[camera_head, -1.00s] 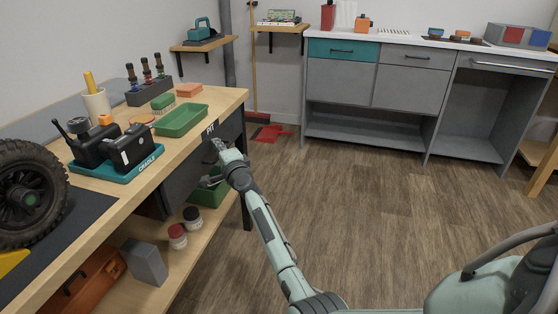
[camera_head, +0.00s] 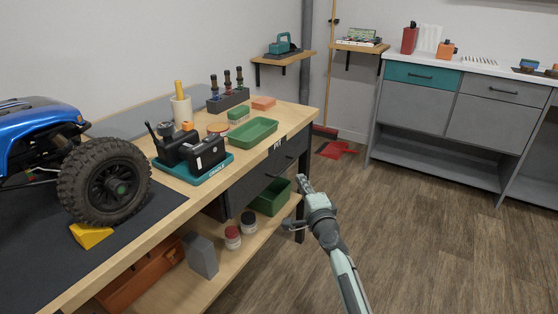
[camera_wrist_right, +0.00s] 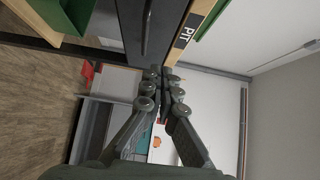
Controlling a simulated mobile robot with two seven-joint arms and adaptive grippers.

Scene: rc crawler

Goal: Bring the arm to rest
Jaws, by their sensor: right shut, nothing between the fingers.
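My right gripper (camera_head: 303,184) is in front of the workbench's right end, beside the dark drawer (camera_head: 268,179), with its arm coming up from the bottom of the head view. In the right wrist view my right gripper (camera_wrist_right: 163,72) has its fingers together and empty. The fingertips are near the bench edge with the PIT label (camera_wrist_right: 186,36); I cannot tell if they touch it. My left gripper is not in view.
The workbench (camera_head: 170,222) holds a blue crawler (camera_head: 40,125), a teal cradle (camera_head: 195,170) and a green tray (camera_head: 248,135). Its lower shelf (camera_head: 235,270) holds jars and a green bin (camera_head: 270,198). The wooden floor (camera_head: 420,230) to the right is clear.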

